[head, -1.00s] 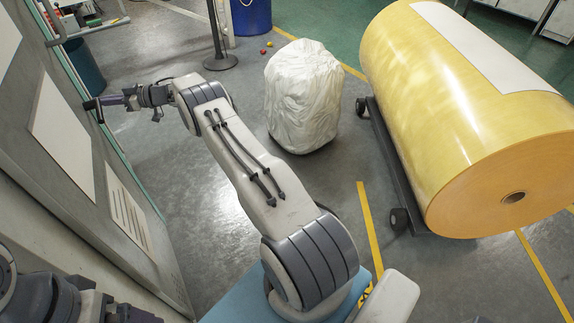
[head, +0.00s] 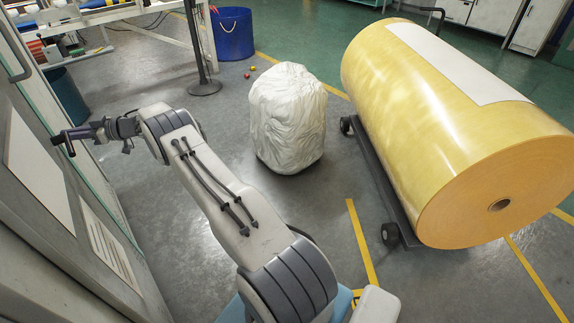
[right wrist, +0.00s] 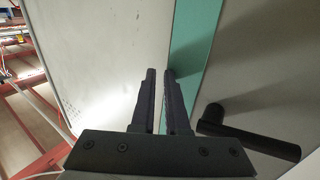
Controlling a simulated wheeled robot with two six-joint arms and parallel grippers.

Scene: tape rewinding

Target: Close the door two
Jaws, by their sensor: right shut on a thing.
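A grey door (head: 78,205) with pale panels stands along the left of the head view, with a teal strip along its edge. My right gripper (head: 62,137) is up against it, arm stretched to the left. In the right wrist view my right gripper (right wrist: 160,72) has its two fingers close together, in line with the door edge beside the teal strip (right wrist: 188,60). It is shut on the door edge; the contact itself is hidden. A black door handle (right wrist: 250,135) lies just right of the fingers, not between them. My left gripper is not in view. No number shows on the door.
A white wrapped bundle (head: 287,118) stands mid-floor. A large yellow roll (head: 440,130) on a wheeled cart is at the right. A blue bin (head: 232,33) and a dark post (head: 203,60) stand behind. Floor between the door and bundle is clear.

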